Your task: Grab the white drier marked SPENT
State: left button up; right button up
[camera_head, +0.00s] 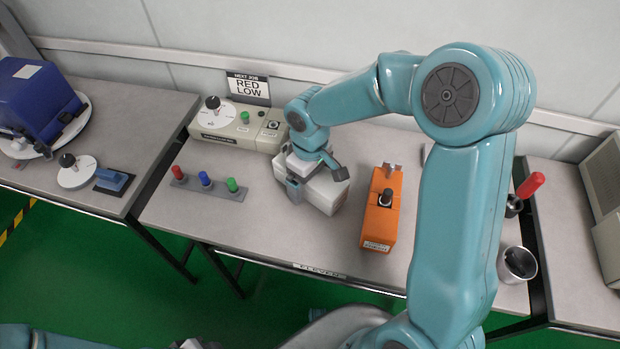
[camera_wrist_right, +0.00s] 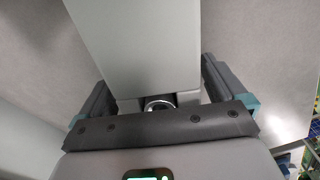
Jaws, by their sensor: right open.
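A white, boxy tester (camera_head: 322,186) stands on the middle bench, partly hidden under my right gripper. No SPENT mark is readable on it, so I cannot confirm that it is the drier. My right gripper (camera_head: 315,176) is over its upper end with the fingers apart, one on each side. In the right wrist view, the pale body (camera_wrist_right: 140,45) lies between the two open fingers (camera_wrist_right: 155,80), with visible gaps on both sides.
An orange tester (camera_head: 381,215) stands just right of the white one. A rack with red, blue and green pegs (camera_head: 207,184) lies left. Behind are a beige console (camera_head: 238,128) and a sign reading "NEXT JOB RED LOW" (camera_head: 248,88). A cup (camera_head: 517,264) stands at right.

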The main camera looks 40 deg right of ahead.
jog(key=c, duration=1.3)
jog(key=shift+r, duration=0.1)
